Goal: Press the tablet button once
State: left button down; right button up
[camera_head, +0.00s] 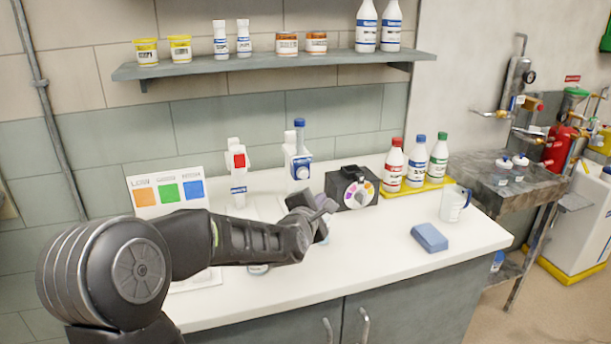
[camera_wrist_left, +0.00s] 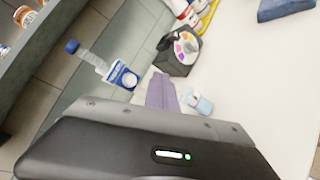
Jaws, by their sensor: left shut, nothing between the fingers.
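My left gripper (camera_head: 328,206) is shut and empty above the counter, in front of the black box and apart from both dispensers. Its fingers show in the left wrist view (camera_wrist_left: 161,90). My right gripper is not in view.
A black box with a colour wheel (camera_head: 352,188) stands behind my gripper. A small vial (camera_wrist_left: 199,103) is beside the fingers. Capped bottles stand in a yellow tray (camera_head: 418,187). A clear jug (camera_head: 453,204) and blue sponge (camera_head: 429,237) are at right. A shelf (camera_head: 270,63) hangs above.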

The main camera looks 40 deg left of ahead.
aim_at(304, 175)
pick_arm(q)
jog(key=shift+a, duration=0.1)
jog(key=w+a+p, duration=0.1)
jog(key=w+a, duration=0.4)
jog(key=a, duration=0.2)
dwell(0.6)
dwell(1.6)
jog(key=shift+w+a, duration=0.2)
jog(key=shift+a, duration=0.15)
